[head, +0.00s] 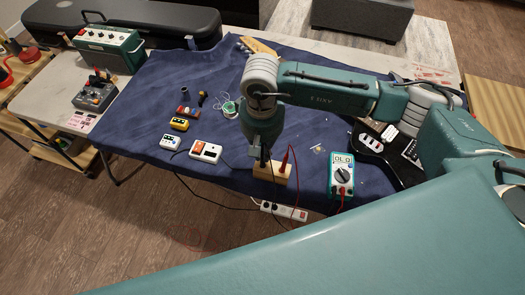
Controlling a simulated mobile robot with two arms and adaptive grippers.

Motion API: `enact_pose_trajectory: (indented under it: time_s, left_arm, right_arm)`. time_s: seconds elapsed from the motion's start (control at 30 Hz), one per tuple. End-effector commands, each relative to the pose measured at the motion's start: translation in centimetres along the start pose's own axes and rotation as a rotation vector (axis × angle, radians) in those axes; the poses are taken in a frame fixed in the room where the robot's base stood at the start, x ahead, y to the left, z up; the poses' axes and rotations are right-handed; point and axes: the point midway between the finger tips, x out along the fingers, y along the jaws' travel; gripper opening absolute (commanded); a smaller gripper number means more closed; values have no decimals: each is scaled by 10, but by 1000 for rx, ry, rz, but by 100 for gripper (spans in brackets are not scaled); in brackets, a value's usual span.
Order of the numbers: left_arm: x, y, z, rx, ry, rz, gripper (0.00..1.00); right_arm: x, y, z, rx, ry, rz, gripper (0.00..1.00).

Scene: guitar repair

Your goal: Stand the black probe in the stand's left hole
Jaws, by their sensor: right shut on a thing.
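The wooden stand (268,172) is a pale block near the front edge of the blue cloth. A red probe (286,160) stands upright in its right part, with its red lead curving down. My right gripper (263,152) points down over the left part of the stand. It is shut on the black probe (265,160), which is dark and mostly hidden by the fingers. I cannot tell whether the probe's tip is in the left hole or just above it. My left gripper is not in view.
A teal multimeter (342,176) lies right of the stand, and a black guitar (385,160) behind my arm. Several small pedals, including a white one (206,151), lie to the left. A power strip (283,212) is below the front edge.

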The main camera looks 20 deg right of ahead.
Motion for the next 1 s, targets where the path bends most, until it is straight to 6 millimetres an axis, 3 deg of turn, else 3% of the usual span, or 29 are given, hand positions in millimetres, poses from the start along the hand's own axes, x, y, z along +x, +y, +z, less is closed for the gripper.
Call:
enact_pose_trajectory:
  time_s: [0.37, 0.4, 0.47, 0.67, 0.8, 1.0]
  left_arm:
    - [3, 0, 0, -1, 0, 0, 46]
    - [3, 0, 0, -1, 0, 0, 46]
    - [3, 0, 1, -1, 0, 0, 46]
    - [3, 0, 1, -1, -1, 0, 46]
    - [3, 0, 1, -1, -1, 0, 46]
    - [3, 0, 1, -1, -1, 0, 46]
  right_arm:
    - [2, 0, 0, 0, 0, 0, 0]
    - [2, 0, 0, 0, 0, 0, 17]
    - [2, 0, 0, 0, 0, 0, 29]
    - [2, 0, 0, 0, 0, 0, 31]
    - [2, 0, 0, 0, 0, 0, 46]
    - [2, 0, 0, 0, 0, 0, 46]
